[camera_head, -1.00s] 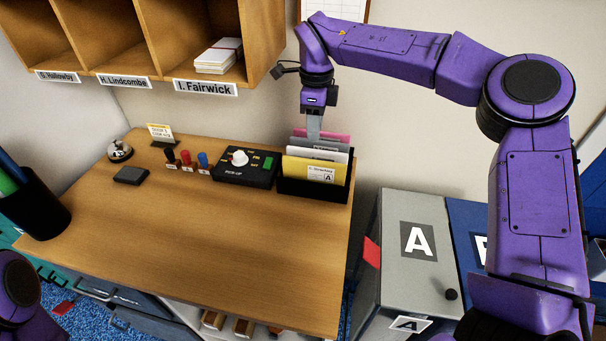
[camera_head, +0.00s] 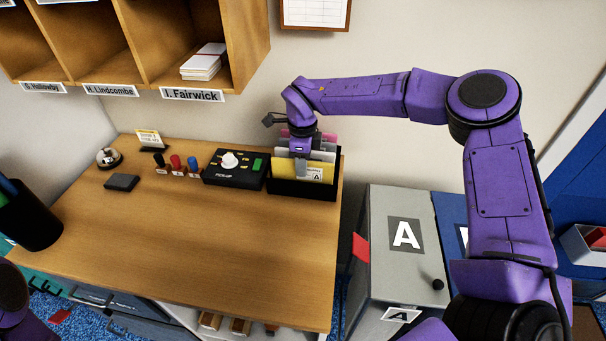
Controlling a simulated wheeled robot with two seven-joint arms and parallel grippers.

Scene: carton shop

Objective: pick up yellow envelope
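The yellow envelope (camera_head: 315,173) with a white label marked A stands upright at the front of a black holder (camera_head: 303,188) on the desk. White and pink envelopes stand behind it. My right gripper (camera_head: 301,172) points down at the holder, with its grey fingers overlapping the yellow envelope's upper edge. I cannot tell whether the fingers touch or straddle it, nor whether they are apart or closed. My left gripper is out of view; only a bit of that arm shows at the lower left.
The front of the wooden desk (camera_head: 190,240) is clear. A black control box (camera_head: 235,170), several coloured stampers and a bell (camera_head: 109,158) stand along the back. A pen cup (camera_head: 30,215) is at the left. Pigeonholes (camera_head: 240,45) hang above. A grey cabinet marked A (camera_head: 390,275) stands right of the desk.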

